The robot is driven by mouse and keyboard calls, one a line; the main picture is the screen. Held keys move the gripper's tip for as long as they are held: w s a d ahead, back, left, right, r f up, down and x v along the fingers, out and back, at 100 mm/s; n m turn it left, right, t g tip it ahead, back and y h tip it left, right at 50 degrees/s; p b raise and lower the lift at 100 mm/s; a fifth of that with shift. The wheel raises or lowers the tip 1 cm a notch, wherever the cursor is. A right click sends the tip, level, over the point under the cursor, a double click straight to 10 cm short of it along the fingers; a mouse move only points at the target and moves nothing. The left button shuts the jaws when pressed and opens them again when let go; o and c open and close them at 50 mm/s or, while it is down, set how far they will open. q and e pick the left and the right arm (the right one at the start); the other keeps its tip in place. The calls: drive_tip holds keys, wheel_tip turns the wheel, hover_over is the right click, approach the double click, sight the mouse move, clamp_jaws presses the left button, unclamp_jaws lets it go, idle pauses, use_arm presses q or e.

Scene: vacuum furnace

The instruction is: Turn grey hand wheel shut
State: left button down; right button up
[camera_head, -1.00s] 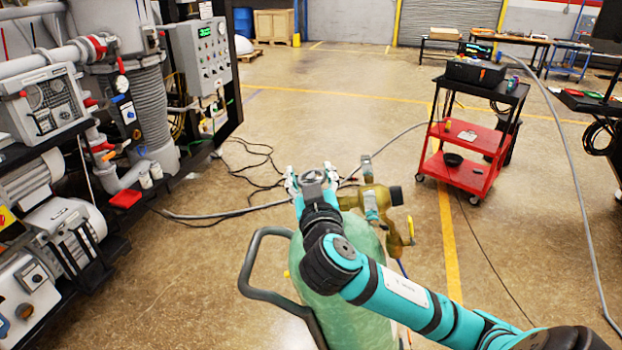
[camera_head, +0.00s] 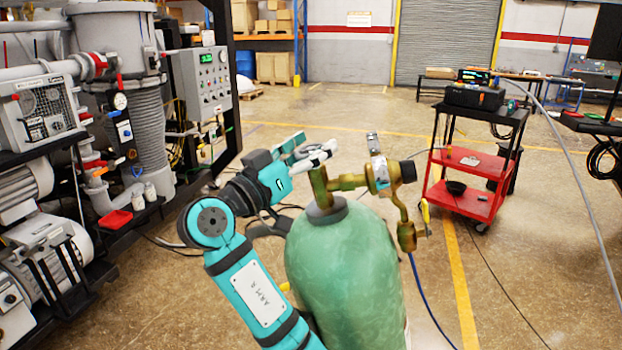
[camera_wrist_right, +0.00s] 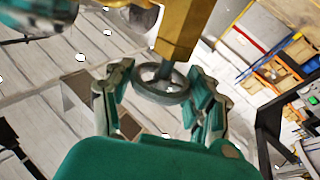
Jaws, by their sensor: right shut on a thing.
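The grey hand wheel (camera_wrist_right: 160,98) shows in the right wrist view as a small spoked ring on the end of a brass valve stem (camera_wrist_right: 183,28). My right gripper (camera_wrist_right: 157,88) has one finger on each side of it and is shut on its rim. In the head view the right gripper (camera_head: 314,153) is at the brass valve (camera_head: 321,188) on top of the green gas cylinder (camera_head: 342,255). Its fingers hide the wheel there. My left gripper is not in view.
A brass regulator (camera_head: 381,180) with a yellow lever branches right from the valve, close to the gripper. A red cart (camera_head: 470,165) stands at the back right. Furnace equipment (camera_head: 148,115) fills the left side. The floor between is mostly clear.

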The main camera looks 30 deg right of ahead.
drive_tip(key=m+g+b, duration=0.3)
drive_tip(key=g, duration=0.2)
drive_tip(key=m+g+b, duration=0.3)
drive_tip(key=g+b, duration=0.1)
drive_tip(key=g, duration=0.1)
drive_tip(key=shift+f+m+g+h, duration=0.2)
drive_tip(key=shift+m+g+h, duration=0.1)
drive_tip(key=shift+m, duration=0.1)
drive_tip(key=shift+r+m+g+y+b, duration=0.1)
drive_tip(key=shift+m+g+y+b, duration=1.25)
drive_tip(key=shift+m+g, duration=0.85)
drive_tip(key=shift+r+m+g+y+b, duration=0.1)
drive_tip(key=shift+m+g+y+b, duration=1.3)
drive_tip(key=shift+g, duration=1.4)
drive_tip(key=shift+m, duration=0.3)
drive_tip(key=o, duration=1.2)
